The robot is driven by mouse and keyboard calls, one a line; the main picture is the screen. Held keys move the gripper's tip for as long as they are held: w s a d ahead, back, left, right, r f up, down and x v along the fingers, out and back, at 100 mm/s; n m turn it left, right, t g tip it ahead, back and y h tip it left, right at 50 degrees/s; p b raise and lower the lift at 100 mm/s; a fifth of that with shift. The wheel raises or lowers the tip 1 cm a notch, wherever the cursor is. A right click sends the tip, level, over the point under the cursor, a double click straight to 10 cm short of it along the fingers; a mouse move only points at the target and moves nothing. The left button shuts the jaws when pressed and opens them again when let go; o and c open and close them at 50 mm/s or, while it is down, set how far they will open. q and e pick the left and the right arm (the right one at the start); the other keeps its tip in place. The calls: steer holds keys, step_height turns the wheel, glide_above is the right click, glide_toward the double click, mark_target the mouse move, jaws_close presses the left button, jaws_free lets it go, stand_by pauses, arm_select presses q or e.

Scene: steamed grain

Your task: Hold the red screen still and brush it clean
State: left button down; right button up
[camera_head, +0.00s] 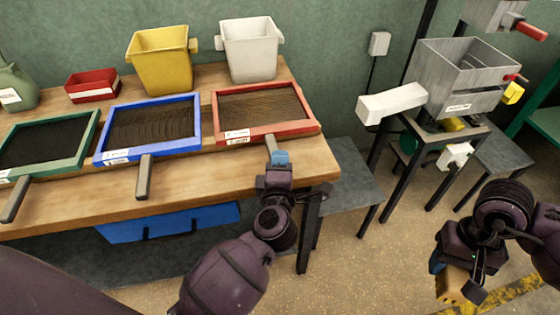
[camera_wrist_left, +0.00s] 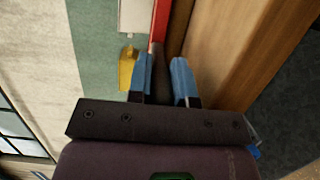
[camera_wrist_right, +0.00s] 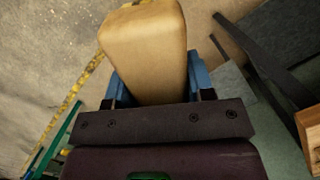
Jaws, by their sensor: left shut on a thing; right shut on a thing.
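The red-framed screen (camera_head: 290,131) lies on the wooden bench at its right end, with dark brown mesh inside the frame. Its dark handle (camera_head: 271,144) points toward me over the front edge. My left gripper (camera_head: 279,160) is shut on that handle; the left wrist view shows the handle (camera_wrist_left: 160,75) between blue fingers, with a strip of red frame (camera_wrist_left: 159,22) beyond. My right gripper (camera_head: 460,270) is shut on a tan wooden block, likely the brush (camera_wrist_right: 147,50), held over the floor at the lower right, away from the screen. Its bristles cannot be seen.
Blue (camera_head: 199,125) and green (camera_head: 93,130) screens lie left of the red one. Yellow (camera_head: 162,62) and white (camera_head: 252,50) buckets and a red tray (camera_head: 92,87) stand behind. A grey metal machine (camera_head: 450,80) stands right of the bench, beyond a gap.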

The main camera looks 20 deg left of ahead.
stand_by(0.6)
arm_select(q)
steer(key=c, duration=0.9)
jaws_free()
steer(key=shift+c, duration=0.2)
steer(key=shift+f, duration=0.1)
steer(key=shift+s, duration=0.1)
steer(key=v, duration=1.2)
